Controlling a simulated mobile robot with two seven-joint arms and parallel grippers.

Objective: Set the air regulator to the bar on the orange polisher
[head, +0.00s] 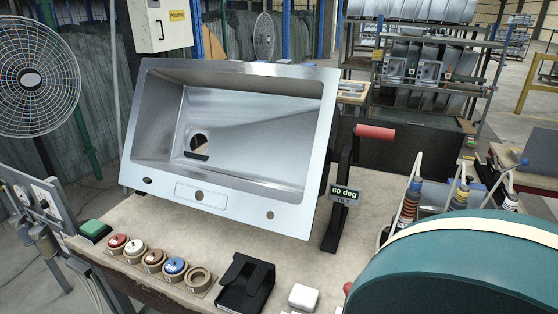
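A grey panel at the left edge carries small round gauges (22,194) with grey bowl-shaped units (42,238) below; these look like air regulators. The gauge readings are too small to read. At the right, several upright hand tools with hoses stand behind a large teal rounded body. One tool (410,203) has orange-red bands and may be the orange polisher; no bar figure is legible on it. Other tools show a yellow band (460,193) and a blue part (511,202). Neither of my grippers is in view.
A steel sink (265,197) stands tilted on the bench (375,240), beside a "60 deg" display (344,196). Coloured discs in round holders (117,243), a green block (93,230), a black holder (246,284) and a white block (303,297) line the front. The teal body (460,275) fills the lower right.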

